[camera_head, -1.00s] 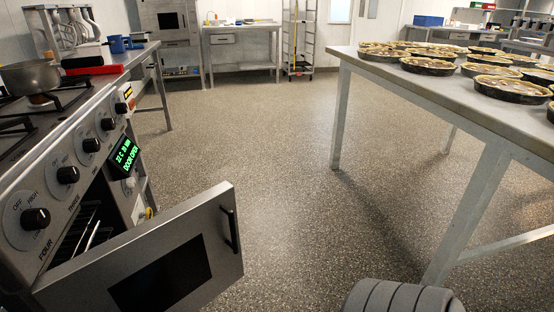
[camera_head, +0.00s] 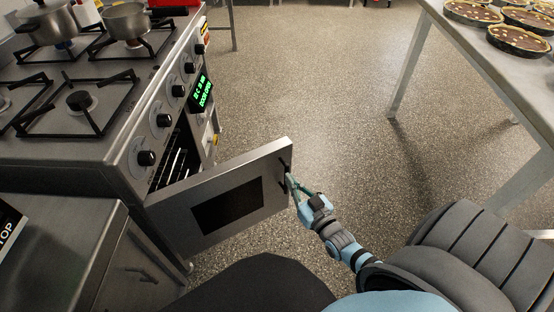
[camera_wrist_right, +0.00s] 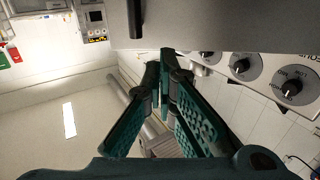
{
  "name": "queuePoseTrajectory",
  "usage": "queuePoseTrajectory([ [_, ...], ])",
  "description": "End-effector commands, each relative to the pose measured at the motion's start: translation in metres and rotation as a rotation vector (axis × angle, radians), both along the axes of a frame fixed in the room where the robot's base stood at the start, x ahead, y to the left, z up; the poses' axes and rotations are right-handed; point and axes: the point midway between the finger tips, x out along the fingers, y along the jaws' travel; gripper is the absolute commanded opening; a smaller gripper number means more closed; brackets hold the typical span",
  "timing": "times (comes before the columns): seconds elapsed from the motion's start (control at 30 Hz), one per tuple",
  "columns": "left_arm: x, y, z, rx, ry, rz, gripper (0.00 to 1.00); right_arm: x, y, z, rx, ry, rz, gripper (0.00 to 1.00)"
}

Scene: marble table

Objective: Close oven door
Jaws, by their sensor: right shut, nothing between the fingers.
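The oven door (camera_head: 265,200) is a steel panel with a dark window. It stands open, swung out from the oven front (camera_head: 140,175), and the rack shows in the gap. Its black handle (camera_head: 284,163) is near the free edge. My right gripper (camera_head: 290,181) is shut and empty, with its green fingertips close by the handle; whether they touch cannot be told. In the right wrist view the fingers of my right gripper (camera_wrist_right: 166,62) come together below the grey door panel (camera_wrist_right: 215,25) and the dark handle (camera_wrist_right: 135,18). My left gripper is not in view.
The oven's green display (camera_head: 202,92) and several knobs are on its front. Pots (camera_head: 128,20) stand on the stove top. A steel cabinet (camera_head: 125,265) is at lower left. A table (camera_head: 475,55) with pies is at right. The floor (camera_head: 310,90) between is clear.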

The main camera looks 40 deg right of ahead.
Motion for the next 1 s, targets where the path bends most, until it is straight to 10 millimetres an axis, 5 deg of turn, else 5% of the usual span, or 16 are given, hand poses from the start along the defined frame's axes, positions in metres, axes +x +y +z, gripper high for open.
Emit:
queuePoseTrajectory([
  [0.4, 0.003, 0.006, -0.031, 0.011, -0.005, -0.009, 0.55, 0.081, -0.007, -0.003, 0.001, -0.002, 0.0, 0.0],
  [1.0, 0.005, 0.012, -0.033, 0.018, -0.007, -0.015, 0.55, 0.09, -0.013, 0.0, -0.001, 0.001, 0.0, 0.0],
])
